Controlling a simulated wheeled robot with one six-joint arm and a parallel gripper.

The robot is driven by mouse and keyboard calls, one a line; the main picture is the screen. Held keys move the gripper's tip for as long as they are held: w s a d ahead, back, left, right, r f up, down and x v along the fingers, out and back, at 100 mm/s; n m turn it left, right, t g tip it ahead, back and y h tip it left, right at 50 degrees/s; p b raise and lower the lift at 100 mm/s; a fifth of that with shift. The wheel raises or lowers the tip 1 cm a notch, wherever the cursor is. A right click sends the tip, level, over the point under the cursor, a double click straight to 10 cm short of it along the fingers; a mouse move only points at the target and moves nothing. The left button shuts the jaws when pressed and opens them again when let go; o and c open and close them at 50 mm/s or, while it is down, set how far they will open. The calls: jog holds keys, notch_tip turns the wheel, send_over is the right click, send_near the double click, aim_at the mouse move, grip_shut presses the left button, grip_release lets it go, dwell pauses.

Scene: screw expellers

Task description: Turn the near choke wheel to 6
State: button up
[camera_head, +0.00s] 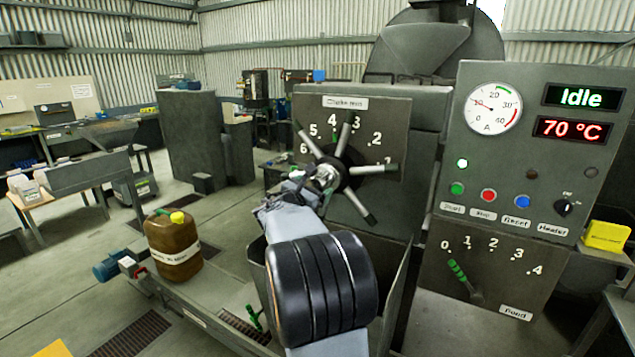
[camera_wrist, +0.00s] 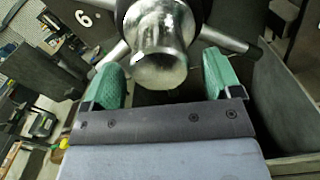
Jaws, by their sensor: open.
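A small green mark shows just under the 4, and one spoke points up near the 3. My gripper (camera_head: 318,180) is at the hub, and my arm hides the wheel's lower left. In the wrist view, the silver hub (camera_wrist: 160,55) sits between and just beyond the two green fingers of my open gripper (camera_wrist: 158,82). I cannot tell whether they touch it. A 6 shows at upper left.
A control panel (camera_head: 448,190) on the right has a gauge, displays reading Idle and 70 °C, and buttons. Below it is a feed lever (camera_head: 463,275) with a green grip. A brown canister (camera_head: 172,245) stands at left. Open floor lies farther left.

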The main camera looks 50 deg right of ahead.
aim_at(329, 177)
jog(key=shift+x, duration=1.4)
jog(key=shift+c, duration=0.2)
jog(key=c, duration=1.2)
jog(key=shift+c, duration=0.2)
